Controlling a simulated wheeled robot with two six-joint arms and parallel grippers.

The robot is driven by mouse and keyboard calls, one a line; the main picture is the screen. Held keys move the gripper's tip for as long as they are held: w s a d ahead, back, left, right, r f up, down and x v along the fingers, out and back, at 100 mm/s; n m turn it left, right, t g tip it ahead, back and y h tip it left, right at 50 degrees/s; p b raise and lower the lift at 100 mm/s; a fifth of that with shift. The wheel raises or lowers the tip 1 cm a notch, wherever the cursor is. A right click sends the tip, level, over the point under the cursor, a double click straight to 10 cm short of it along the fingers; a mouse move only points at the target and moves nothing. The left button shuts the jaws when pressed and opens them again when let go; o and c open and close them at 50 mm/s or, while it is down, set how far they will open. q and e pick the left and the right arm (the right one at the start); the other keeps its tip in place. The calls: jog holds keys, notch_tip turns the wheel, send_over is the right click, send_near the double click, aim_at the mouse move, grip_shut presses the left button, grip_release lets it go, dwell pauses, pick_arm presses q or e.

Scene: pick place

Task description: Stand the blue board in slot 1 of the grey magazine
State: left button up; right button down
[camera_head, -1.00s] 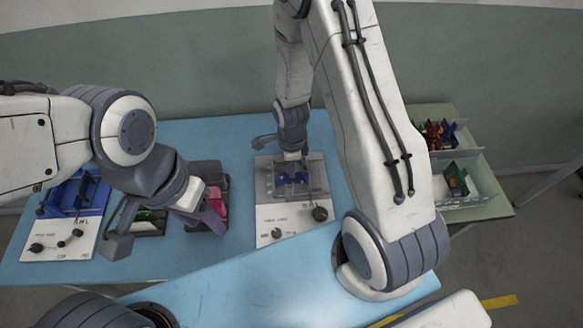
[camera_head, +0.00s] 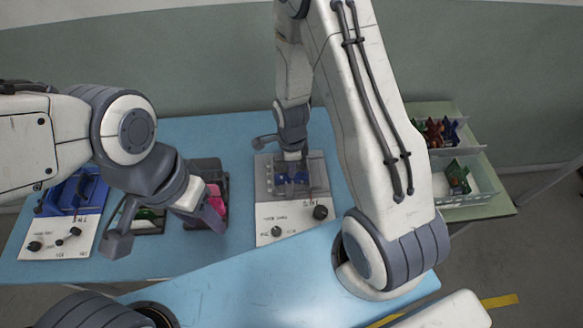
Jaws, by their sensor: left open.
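The grey magazine (camera_head: 263,182) stands on the blue table in the middle, behind a white panel with black knobs. Blue board-like pieces (camera_head: 281,179) show in it, partly hidden; I cannot tell whether they are one board, or which slot they are in. My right gripper (camera_head: 292,168) is down at the magazine, above or among these pieces, and its fingers are not clear. My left gripper (camera_head: 208,218) is open, over the front of a dark grey tray (camera_head: 207,164) that holds a pink thing (camera_head: 217,196).
A blue fixture (camera_head: 92,192) with a white panel stands at the far left, with a small tray holding something green (camera_head: 151,216) beside it. Clear bins (camera_head: 462,204) with green, red and blue pieces stand on a side table at right.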

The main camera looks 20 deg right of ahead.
jog(key=shift+f+b, duration=0.55)
jog(key=shift+f, duration=0.3)
jog(key=c, duration=1)
grip_release()
jog(key=shift+c, duration=1)
jog(key=shift+r, duration=0.15)
jog(key=shift+r+p, duration=3.5)
jog(key=shift+r, duration=0.45)
